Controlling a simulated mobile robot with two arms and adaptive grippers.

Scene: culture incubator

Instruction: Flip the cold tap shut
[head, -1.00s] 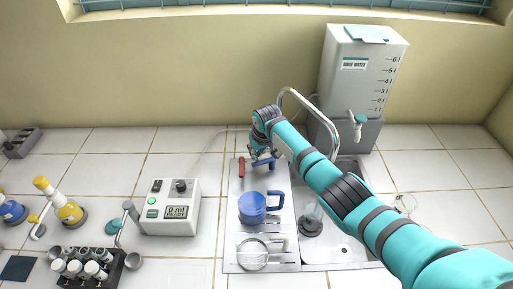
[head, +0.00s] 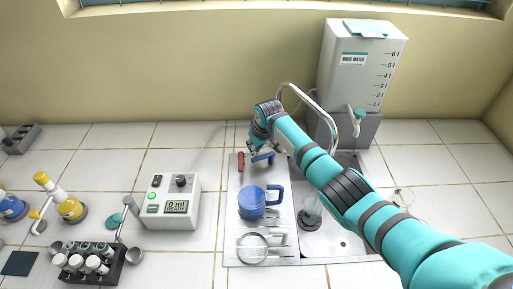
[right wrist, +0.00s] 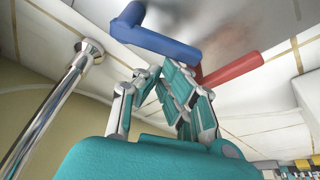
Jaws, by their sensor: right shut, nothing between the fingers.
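The cold tap's blue lever (head: 263,158) is at the back of the metal sink unit, beside the red lever (head: 241,162). In the right wrist view the blue lever (right wrist: 155,35) is a bent bar, and the red lever (right wrist: 235,67) lies to its right. My right gripper (head: 256,148) is right at the blue lever and partly hides it. In the right wrist view its fingers (right wrist: 168,82) are together and empty, close to the levers; I cannot tell whether they touch. My left gripper is out of view.
The curved metal spout (head: 302,92) rises right behind my right arm. A blue jug (head: 252,203) and a strainer (head: 252,249) are on the drainboard. A white water tank (head: 358,68) stands at the back right, a dispenser box (head: 168,202) at the left.

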